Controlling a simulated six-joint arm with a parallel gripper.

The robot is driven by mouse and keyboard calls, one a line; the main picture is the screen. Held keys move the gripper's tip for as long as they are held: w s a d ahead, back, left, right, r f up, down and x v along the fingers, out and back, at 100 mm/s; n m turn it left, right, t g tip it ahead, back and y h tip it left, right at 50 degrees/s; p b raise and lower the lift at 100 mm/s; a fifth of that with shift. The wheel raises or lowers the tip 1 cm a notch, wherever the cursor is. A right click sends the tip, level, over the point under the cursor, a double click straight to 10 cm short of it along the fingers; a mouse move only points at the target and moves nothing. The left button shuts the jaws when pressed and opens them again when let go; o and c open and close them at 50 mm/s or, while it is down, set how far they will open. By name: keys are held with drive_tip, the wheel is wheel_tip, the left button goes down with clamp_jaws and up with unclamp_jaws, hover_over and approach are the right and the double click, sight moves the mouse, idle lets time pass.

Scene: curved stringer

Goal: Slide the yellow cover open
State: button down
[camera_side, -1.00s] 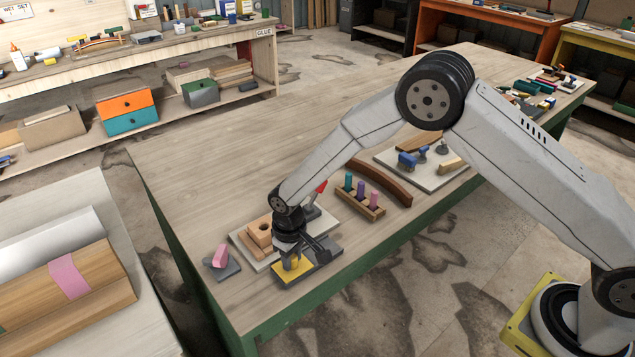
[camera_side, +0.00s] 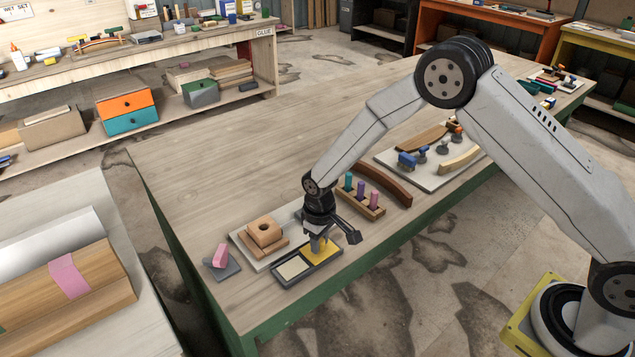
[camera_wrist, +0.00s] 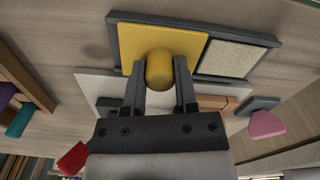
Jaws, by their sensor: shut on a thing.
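The yellow cover (camera_side: 326,250) lies at the right end of a dark grey tray (camera_side: 279,280). It also shows in the wrist view (camera_wrist: 190,42), where it fills the left part of the tray. A pale speckled recess (camera_side: 294,267) lies uncovered beside it, also in the wrist view (camera_wrist: 230,58). A round yellow knob (camera_wrist: 159,70) stands on the cover. My gripper (camera_wrist: 160,78) is shut on this knob, one finger on each side. In the side view my gripper (camera_side: 319,240) stands over the cover and hides most of the knob.
A pale board with a wooden block (camera_side: 264,232) lies just behind the tray. A pink piece on a grey base (camera_side: 220,257) is at the left. A wooden rack with coloured pegs (camera_side: 361,199) and a curved brown strip (camera_side: 385,186) are to the right.

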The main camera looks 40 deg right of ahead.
drive_tip(key=shift+c, duration=1.9)
unclamp_jaws()
drive_tip(key=shift+r, duration=0.15)
drive_tip(key=shift+r, duration=3.75)
drive_tip(key=shift+d, duration=0.1)
